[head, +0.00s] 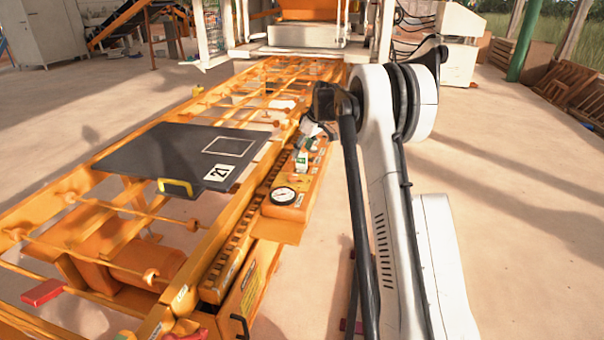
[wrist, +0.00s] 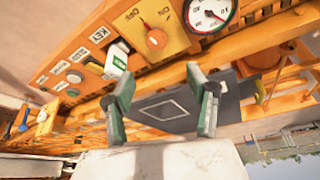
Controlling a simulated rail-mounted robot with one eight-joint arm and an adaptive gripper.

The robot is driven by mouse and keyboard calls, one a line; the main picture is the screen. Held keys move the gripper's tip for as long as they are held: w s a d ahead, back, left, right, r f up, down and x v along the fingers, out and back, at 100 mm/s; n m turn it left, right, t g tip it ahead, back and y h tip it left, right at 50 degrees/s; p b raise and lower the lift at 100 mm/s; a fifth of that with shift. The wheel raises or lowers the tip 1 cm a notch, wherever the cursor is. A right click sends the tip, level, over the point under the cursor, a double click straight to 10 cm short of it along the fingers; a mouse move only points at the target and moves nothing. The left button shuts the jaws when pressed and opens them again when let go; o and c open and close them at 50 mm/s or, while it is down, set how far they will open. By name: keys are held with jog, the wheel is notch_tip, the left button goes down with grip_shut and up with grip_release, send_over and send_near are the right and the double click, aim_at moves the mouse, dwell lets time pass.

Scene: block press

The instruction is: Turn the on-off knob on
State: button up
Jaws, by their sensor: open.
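The fingertips appear apart from the knob. In the head view my gripper (head: 316,130) hangs over the orange control panel (head: 302,185), and I cannot make out the knob there.
A round gauge (wrist: 208,12) sits right of the knob. A white-and-green block (wrist: 117,60) and several buttons, with a KEY label, lie to the left. A dark plate marked 21 (head: 180,155) rests on the orange roller frame (head: 75,180). Floor right of my arm is clear.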

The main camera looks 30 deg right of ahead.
aim_at(293, 175)
jog(key=b+x, duration=0.1)
jog(key=x, duration=0.3)
jog(key=b+x, duration=0.1)
jog(key=x, duration=0.4)
jog(key=d+b+x, duration=0.1)
jog(key=x, duration=0.4)
jog(key=shift+f, duration=0.2)
jog(key=shift+a, duration=0.1)
jog(key=c, duration=1.1)
